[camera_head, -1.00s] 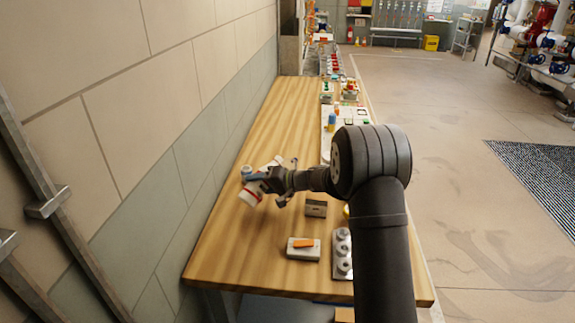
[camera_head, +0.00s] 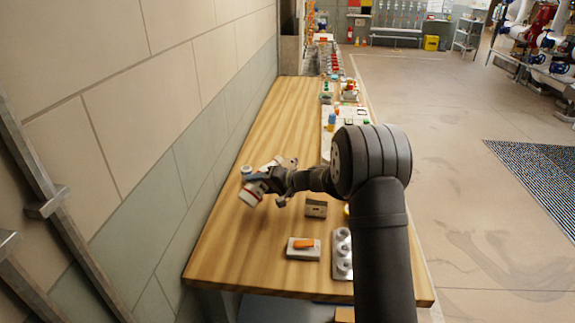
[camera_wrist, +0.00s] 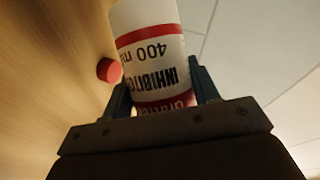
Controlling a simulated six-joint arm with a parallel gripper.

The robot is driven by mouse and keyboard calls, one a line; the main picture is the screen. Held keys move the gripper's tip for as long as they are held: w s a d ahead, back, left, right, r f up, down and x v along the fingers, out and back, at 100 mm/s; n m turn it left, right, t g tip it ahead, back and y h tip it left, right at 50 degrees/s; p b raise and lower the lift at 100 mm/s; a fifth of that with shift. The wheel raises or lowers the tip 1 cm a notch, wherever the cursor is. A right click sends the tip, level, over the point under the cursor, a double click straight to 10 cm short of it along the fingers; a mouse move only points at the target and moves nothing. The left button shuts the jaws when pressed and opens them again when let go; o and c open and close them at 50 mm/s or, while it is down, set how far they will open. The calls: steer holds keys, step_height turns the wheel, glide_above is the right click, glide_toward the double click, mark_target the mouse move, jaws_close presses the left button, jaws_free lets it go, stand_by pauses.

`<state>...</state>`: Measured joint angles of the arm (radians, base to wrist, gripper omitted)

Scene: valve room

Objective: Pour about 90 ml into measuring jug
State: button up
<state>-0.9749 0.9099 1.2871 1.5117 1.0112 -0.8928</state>
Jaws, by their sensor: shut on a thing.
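A white bottle with red bands (camera_head: 250,195) is held over the left part of the wooden bench and looks tilted. In the wrist view the bottle (camera_wrist: 155,55) carries a printed label reading "INHIBITOR" and "400 ml", upside down in the picture. My gripper (camera_head: 262,183) is shut on it, with one finger on each side in the wrist view (camera_wrist: 162,92). A small pale blue-grey object (camera_head: 246,171) shows just left of the gripper; I cannot tell if it is the measuring jug. The bottle's mouth and any liquid stream cannot be made out.
A small round red thing (camera_wrist: 109,70) shows beside the bottle. A grey block (camera_head: 316,208), a white block with an orange top (camera_head: 303,248) and a grey holder with round sockets (camera_head: 342,254) stand nearer. The bench's far left (camera_head: 290,110) is clear; a wall borders it.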

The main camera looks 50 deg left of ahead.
steer(key=shift+f, duration=0.1)
stand_by(0.6)
steer(key=shift+w+f+n+t, duration=0.3)
steer(key=shift+n, duration=0.1)
steer(key=shift+w+a+n, duration=0.1)
steer(key=shift+w+n, duration=0.05)
steer(key=shift+n, duration=0.15)
steer(key=shift+w+a+r+n+t, duration=0.1)
steer(key=shift+w+r+n+t, duration=0.2)
steer(key=shift+r, duration=0.2)
steer(key=shift+w+r+n+t, duration=0.2)
steer(key=shift+r+n+t, duration=0.1)
steer(key=shift+r, duration=0.2)
steer(key=shift+w+r+n+t, duration=0.1)
steer(key=shift+w+n+t, duration=0.15)
steer(key=shift+n+t, duration=1.05)
steer(key=shift+w+n+t+y, duration=0.2)
steer(key=shift+n+t+y, duration=0.1)
steer(key=shift+n+t, duration=0.4)
steer(key=shift+w+a+r+n+t, duration=0.1)
steer(key=shift+w+r+n+t, duration=0.1)
steer(key=shift+r+n+t, duration=0.4)
